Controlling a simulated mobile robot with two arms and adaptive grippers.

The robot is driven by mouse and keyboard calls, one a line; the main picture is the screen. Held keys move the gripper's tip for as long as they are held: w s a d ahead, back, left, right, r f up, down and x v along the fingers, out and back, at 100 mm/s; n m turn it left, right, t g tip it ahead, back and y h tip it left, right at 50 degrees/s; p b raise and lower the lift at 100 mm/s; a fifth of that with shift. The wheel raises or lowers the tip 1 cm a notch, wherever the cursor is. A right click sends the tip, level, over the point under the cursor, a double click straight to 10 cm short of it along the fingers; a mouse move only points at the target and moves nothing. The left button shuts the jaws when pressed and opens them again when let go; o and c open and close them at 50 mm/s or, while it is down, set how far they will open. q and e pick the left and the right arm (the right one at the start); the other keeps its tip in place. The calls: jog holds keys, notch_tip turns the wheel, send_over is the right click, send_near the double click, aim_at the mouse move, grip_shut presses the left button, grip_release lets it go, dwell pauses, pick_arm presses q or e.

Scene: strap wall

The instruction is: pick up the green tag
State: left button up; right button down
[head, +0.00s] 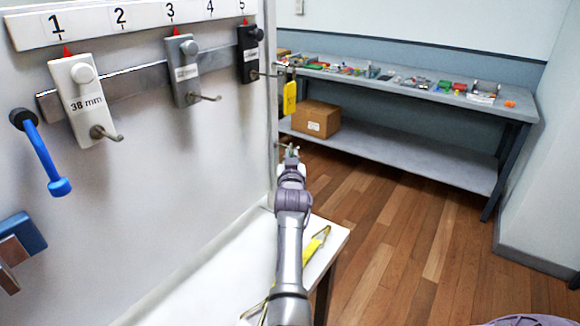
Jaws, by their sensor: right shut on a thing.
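My right gripper (291,152) reaches out in the middle of the head view, past the end of the white wall panel and below the hanging yellow tag. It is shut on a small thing. A little green shows at its fingertips, which fits the green tag (290,147), but most of it is hidden by the fingers and it is very small in the picture. No other green tag shows clearly. My left gripper is not in view.
A yellow tag (290,98) hangs from a hook just above my right gripper. Hook blocks sit on the rail (142,79) under numbers 1, 3 and 5. A yellow strap (316,244) lies on the white table (232,254). A bench (410,92) stands behind, with open floor in front.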

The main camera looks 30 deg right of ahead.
jog(key=shift+r, duration=0.15)
jog(key=shift+d+r, duration=0.1)
jog(key=shift+r, duration=0.15)
jog(key=s+d+b, duration=0.1)
jog(key=s+d, duration=0.2)
jog(key=s, duration=0.5)
jog(key=s+d, duration=0.3)
jog(key=s, duration=0.5)
jog(key=shift+s+d+r+b, duration=0.3)
jog(key=shift+d+r+b, duration=0.05)
jog(key=shift+d, duration=0.05)
